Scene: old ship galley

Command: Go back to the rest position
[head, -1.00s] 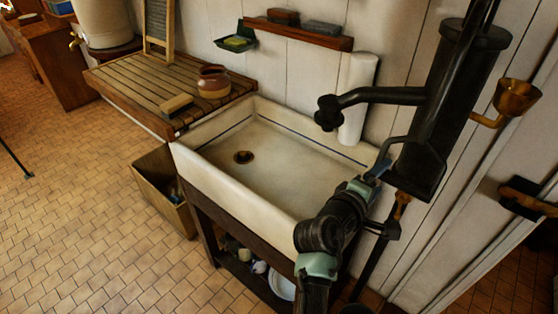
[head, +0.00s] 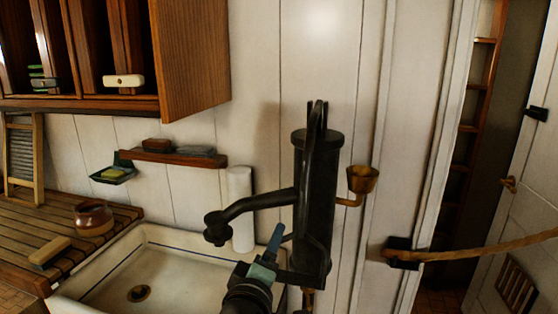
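My gripper (head: 273,243) is in the head view at the lower middle, at the end of my dark arm with pale green parts. It is in front of the black hand pump (head: 313,210) and above the right part of the white sink (head: 185,260). Its fingers look narrow against the pump, and I cannot tell whether they are apart. I see nothing clearly held, and I cannot tell whether it touches the pump. Most of my arm is below the picture.
A slatted drainboard (head: 50,235) with a brown pot (head: 94,217) and a brush (head: 50,252) is left of the sink. A wall cupboard (head: 192,50) has an open door. A brass cup (head: 362,180) sits right of the pump. A rope (head: 480,247) crosses the doorway at right.

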